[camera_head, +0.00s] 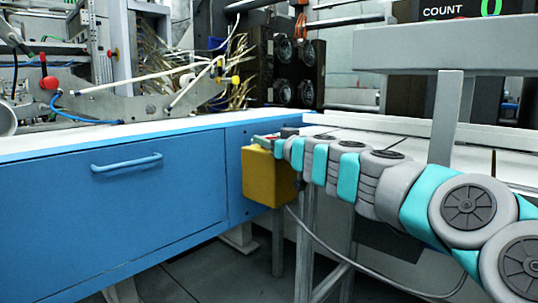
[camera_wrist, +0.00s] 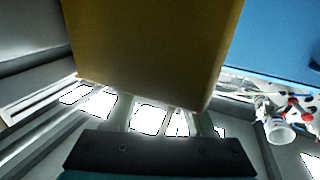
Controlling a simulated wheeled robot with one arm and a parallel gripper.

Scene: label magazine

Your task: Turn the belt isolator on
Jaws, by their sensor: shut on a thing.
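The belt isolator is a yellow box (camera_head: 268,178) on the right end of the blue cabinet, with a grey cable running down from it. In the wrist view the yellow box (camera_wrist: 155,45) fills the top middle, very close. My gripper (camera_head: 267,141) is at the top of the box, shut on a part of the isolator. A small reddish bit shows by the fingertips, but the gripped part is mostly hidden. In the wrist view the fingers reach from the dark palm up to the box's edge. I cannot read the switch position.
The blue cabinet (camera_head: 110,195) with a drawer handle (camera_head: 127,162) stands left of the box. Machinery with rods and cables sits on its top. A white conveyor (camera_head: 450,160) and grey post (camera_head: 445,115) lie behind my arm. A display reads COUNT 0 (camera_head: 490,8).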

